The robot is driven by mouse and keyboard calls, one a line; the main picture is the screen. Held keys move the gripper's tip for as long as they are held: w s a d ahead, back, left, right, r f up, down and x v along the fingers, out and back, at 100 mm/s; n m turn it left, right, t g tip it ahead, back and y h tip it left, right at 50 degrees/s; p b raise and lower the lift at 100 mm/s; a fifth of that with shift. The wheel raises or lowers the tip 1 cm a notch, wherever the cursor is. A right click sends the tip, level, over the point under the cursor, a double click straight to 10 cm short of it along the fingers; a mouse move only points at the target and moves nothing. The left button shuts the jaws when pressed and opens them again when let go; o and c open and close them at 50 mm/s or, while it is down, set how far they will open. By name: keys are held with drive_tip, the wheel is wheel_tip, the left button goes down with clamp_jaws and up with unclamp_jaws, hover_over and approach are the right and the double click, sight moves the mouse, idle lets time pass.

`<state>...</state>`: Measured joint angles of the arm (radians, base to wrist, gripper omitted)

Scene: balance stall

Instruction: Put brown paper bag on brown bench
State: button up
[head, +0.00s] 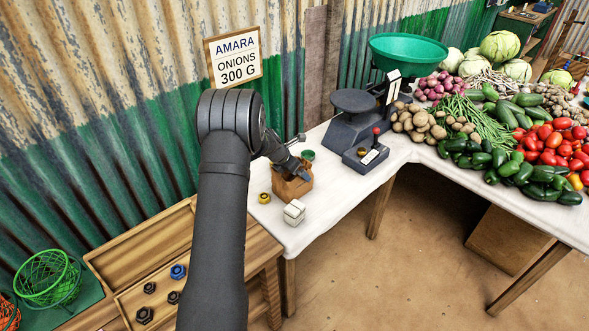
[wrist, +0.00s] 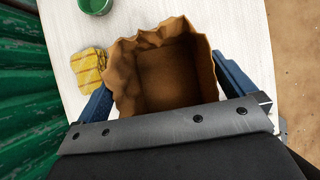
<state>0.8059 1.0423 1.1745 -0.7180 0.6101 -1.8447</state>
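The brown paper bag (head: 291,187) stands upright at the left end of the white-topped table. From above in the wrist view, the open bag (wrist: 165,75) has a ragged rim and looks empty. My gripper (head: 293,172) is at the bag, and its blue fingers (wrist: 160,88) lie along two opposite sides of it. I cannot tell whether they press on the bag or only stand around it. The brown bench (head: 262,250) is the wooden one at lower left, partly hidden behind my arm.
A yellow weight (head: 264,198), a pale block (head: 294,212) and a green cup (head: 308,155) are near the bag. The bench has a tray with dark and blue nuts (head: 178,271). A scale (head: 352,125) and vegetables stand to the right.

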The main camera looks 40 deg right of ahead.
drive_tip(key=v, duration=1.2)
drive_tip(key=shift+r, duration=0.1)
